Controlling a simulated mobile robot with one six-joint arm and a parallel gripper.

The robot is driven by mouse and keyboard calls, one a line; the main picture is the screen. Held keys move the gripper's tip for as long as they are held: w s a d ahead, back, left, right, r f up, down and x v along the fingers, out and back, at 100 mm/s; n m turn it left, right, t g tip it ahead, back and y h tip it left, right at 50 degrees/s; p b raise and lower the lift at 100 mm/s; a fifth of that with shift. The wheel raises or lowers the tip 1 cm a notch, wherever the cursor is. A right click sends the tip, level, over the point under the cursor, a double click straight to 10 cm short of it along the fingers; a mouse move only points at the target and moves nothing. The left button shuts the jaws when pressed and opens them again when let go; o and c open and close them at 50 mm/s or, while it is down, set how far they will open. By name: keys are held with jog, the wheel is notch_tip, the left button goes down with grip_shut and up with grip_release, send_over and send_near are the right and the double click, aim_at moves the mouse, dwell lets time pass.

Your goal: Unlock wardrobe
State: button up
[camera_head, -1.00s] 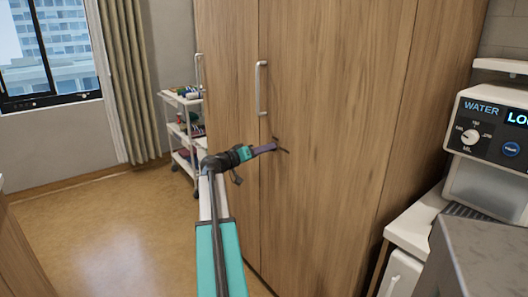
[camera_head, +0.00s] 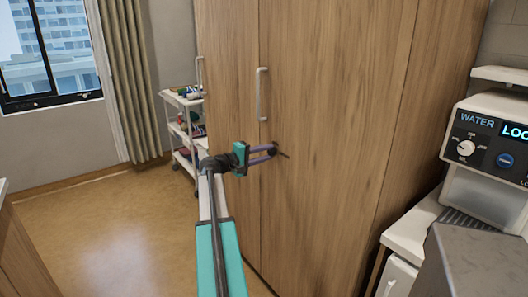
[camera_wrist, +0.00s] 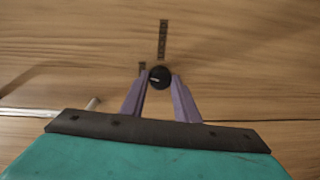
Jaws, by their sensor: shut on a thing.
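The wooden wardrobe (camera_head: 335,70) fills the middle of the head view, with its doors closed. A small dark round lock knob (camera_wrist: 160,77) is on its door, below the long handle (camera_head: 262,94). My gripper (camera_head: 274,150) reaches the door there, and its purple fingers stand one on each side of the knob. In the wrist view my gripper (camera_wrist: 160,80) is shut on the knob. A dark slotted strip (camera_wrist: 163,40) lies on the wood just above the knob in that view. The fingers partly hide the knob in the head view.
A white trolley (camera_head: 184,130) with several items stands left of the wardrobe, near the curtain (camera_head: 133,80). A water dispenser (camera_head: 490,140) stands on a white cabinet (camera_head: 412,235) at the right. The floor (camera_head: 110,230) at the left is clear.

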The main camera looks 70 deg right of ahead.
jog(key=shift+d+r+n+p, duration=0.1)
jog(key=shift+r+n+p, duration=0.15)
jog(key=shift+n+p, duration=0.65)
jog(key=shift+n, duration=0.3)
jog(key=o, duration=1)
jog(key=shift+f, duration=0.1)
jog(key=shift+o, duration=0.2)
jog(key=shift+f, duration=0.15)
jog(key=b+v, duration=0.2)
jog(key=v, duration=1.2)
jog(key=shift+d, duration=0.1)
